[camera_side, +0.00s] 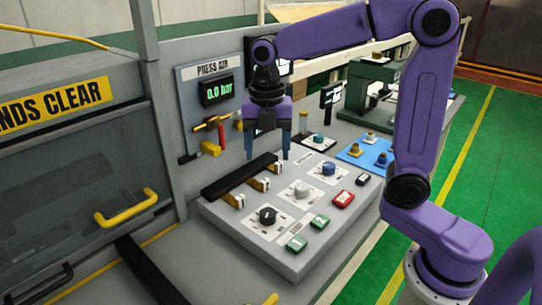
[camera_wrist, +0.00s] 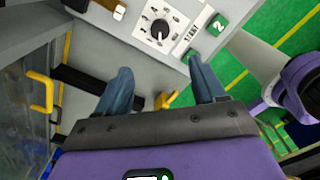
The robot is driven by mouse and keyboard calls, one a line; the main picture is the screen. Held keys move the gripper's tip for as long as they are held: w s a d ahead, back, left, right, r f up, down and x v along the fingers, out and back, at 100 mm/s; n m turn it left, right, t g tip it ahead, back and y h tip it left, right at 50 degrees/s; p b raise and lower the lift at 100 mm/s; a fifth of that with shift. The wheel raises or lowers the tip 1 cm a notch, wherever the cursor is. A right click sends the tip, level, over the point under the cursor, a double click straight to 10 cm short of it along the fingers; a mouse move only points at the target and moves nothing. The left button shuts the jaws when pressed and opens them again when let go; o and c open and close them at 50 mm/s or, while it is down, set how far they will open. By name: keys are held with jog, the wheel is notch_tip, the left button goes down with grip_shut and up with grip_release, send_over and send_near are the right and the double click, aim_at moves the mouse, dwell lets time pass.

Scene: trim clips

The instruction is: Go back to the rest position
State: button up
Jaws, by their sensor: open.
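My gripper (camera_side: 267,150) points down with its two blue-grey fingers apart and nothing between them. In the side view it hangs in front of the press air panel, over the back part of the grey control box (camera_side: 330,240). The fingers also show spread in the wrist view (camera_wrist: 160,75).
A press air panel (camera_side: 211,95) reads 0.0 bar behind. A guard with a yellow handle (camera_side: 127,207) stands left. A blue plate (camera_side: 366,157) and green machine (camera_side: 372,90) stand right.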

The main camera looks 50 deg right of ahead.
jog(key=s+d+f+m, duration=0.1)
jog(key=s+f+m, duration=0.2)
jog(key=s+m, duration=0.4)
jog(key=s+d+f+m, duration=0.2)
jog(key=s+f+m, duration=0.2)
jog(key=s, duration=1.2)
jog(key=m, duration=0.2)
jog(key=shift+f+m, duration=0.15)
jog(key=shift+m, duration=0.25)
jog(key=shift+d, duration=0.1)
